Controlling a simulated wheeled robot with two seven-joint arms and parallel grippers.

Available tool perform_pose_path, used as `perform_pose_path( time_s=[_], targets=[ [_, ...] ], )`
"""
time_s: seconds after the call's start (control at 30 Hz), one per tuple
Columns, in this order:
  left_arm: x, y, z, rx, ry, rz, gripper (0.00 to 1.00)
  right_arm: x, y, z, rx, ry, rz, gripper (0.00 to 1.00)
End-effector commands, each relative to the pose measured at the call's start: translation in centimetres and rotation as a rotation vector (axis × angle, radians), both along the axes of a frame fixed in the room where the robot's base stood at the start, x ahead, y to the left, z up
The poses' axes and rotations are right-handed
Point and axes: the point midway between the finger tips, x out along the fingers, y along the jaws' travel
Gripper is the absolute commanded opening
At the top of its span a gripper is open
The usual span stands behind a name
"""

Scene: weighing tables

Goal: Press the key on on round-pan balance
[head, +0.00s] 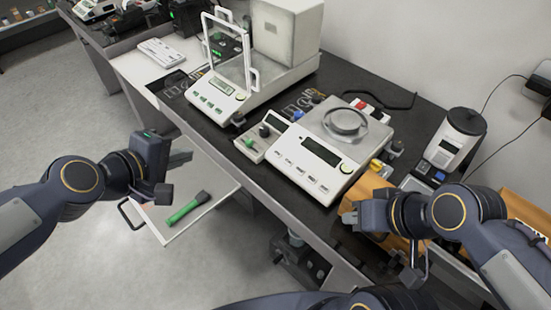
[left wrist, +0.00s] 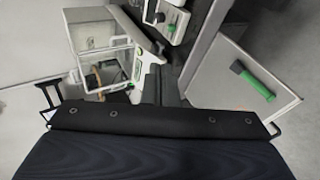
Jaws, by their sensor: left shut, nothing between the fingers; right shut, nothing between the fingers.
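The round-pan balance (head: 308,165) is white, with a round metal pan (head: 345,122) on its top. It stands on the dark table in the middle of the head view. Its display (head: 321,152) is dark, and a row of keys (head: 301,174) runs along its front panel. My left gripper (head: 183,160) is shut and empty, left of the balance and out over the open drawer. My right gripper (head: 349,214) is shut and empty, near the table's front edge, below and right of the balance. Neither gripper touches the balance.
A second balance with a glass draft shield (head: 228,55) stands left; it also shows in the left wrist view (left wrist: 138,65). An open drawer (head: 205,215) holds a green-handled tool (head: 187,208). A white device (head: 455,140) stands right.

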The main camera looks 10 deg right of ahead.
Motion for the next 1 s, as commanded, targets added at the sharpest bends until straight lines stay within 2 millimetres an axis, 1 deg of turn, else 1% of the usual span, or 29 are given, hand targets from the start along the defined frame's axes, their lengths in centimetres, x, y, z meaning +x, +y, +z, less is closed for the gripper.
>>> perform_pose_path(
  time_s=[0.03, 0.2, 0.33, 0.4, 0.5, 0.6, 0.7, 0.8, 1.0],
  targets=[
    [1.4, -1.7, -0.4, -0.064, 0.032, 0.037, 0.0, 0.0, 0.0, -0.3, 0.0, 0.0, 0.0, 0.0],
    [5.4, -6.6, -0.8, -0.289, 0.137, 0.212, 0.0, 0.0, 0.0, -0.4, 0.0, 0.0, 0.0, 0.0],
    [7.8, -10.4, -2.1, -0.446, 0.227, 0.356, 0.0, 0.0, 0.0, -0.5, 0.0, 0.0, 0.0, 0.0],
    [8.7, -12.3, -3.0, -0.522, 0.276, 0.436, 0.0, 0.0, 0.0, -0.5, 0.0, 0.0, 0.0, 0.0],
    [9.7, -14.6, -4.6, -0.612, 0.334, 0.542, 0.0, 0.0, 0.0, -0.6, 0.0, 0.0, 0.0, 0.0],
    [10.2, -16.3, -6.0, -0.679, 0.377, 0.63, 0.0, 0.0, 0.0, -0.6, 0.0, 0.0, 0.0, 0.0],
    [10.4, -17.3, -7.0, -0.724, 0.402, 0.693, 0.0, 0.0, 0.0, -0.6, 0.0, 0.0, 0.0, 0.0],
    [10.5, -17.9, -7.6, -0.749, 0.415, 0.73, 0.0, 0.0, 0.0, -0.6, 0.0, 0.0, 0.0, 0.0],
    [10.6, -18.0, -7.8, -0.76, 0.42, 0.744, 0.0, 0.0, 0.0, -0.6, 0.0, 0.0, 0.0, 0.0]
  ],
)
